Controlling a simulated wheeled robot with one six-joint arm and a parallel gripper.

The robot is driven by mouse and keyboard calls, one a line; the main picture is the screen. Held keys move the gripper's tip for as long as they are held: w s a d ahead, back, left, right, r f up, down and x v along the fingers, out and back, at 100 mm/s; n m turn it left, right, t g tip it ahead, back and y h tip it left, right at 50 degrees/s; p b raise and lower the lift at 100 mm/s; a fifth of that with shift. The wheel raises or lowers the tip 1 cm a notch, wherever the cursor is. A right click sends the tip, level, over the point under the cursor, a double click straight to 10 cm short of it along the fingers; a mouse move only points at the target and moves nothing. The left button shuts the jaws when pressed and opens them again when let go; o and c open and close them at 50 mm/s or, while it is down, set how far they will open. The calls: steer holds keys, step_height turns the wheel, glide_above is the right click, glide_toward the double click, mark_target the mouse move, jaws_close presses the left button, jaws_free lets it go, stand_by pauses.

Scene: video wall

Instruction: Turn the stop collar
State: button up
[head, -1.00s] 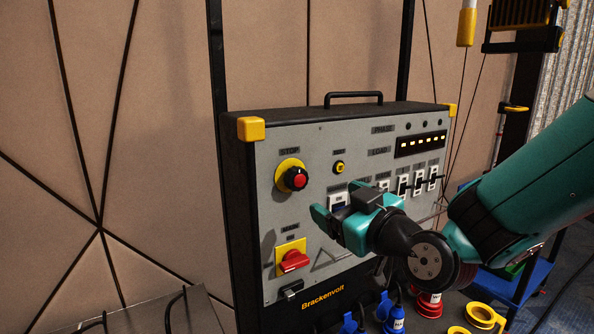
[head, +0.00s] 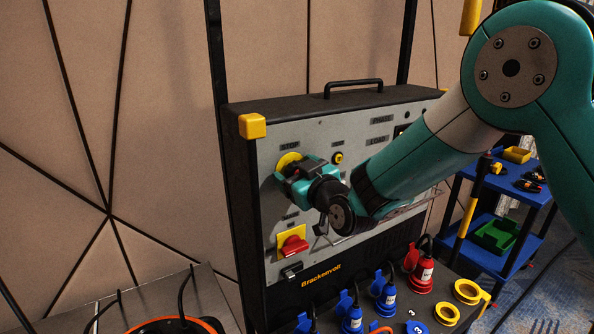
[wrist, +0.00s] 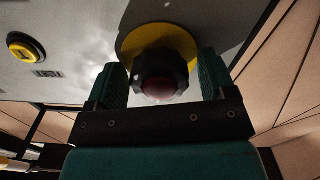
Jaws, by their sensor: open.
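The stop collar (wrist: 161,65) is a dark knobbed ring around a red button (wrist: 158,88), on a yellow disc (wrist: 150,40) on the grey panel face. In the wrist view it sits between the two fingers of my gripper (wrist: 163,80). The fingers are open, one on each side, with a narrow gap visible on the left; whether the right one touches I cannot tell. In the head view my gripper (head: 292,179) covers most of the collar, and the yellow disc shows above it.
A red rotary switch (head: 292,245) on a yellow plate sits below my gripper. A small yellow button (head: 338,158) is to the right. Blue and red plugs (head: 384,290) stand below the panel. A blue cart (head: 500,215) stands at the right.

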steer(key=c, duration=0.9)
steer(key=shift+c, duration=0.2)
steer(key=shift+f+b, duration=0.1)
steer(key=shift+b, duration=0.25)
steer(key=m+b, duration=0.3)
steer(key=shift+f+m+b, duration=0.1)
steer(key=shift+m+b, duration=0.2)
steer(key=m+b, duration=0.2)
steer(key=m, duration=0.1)
steer(key=shift+b, duration=0.4)
steer(key=shift+m+b, duration=0.4)
steer(key=shift+m, duration=0.4)
steer(key=shift+r, duration=0.25)
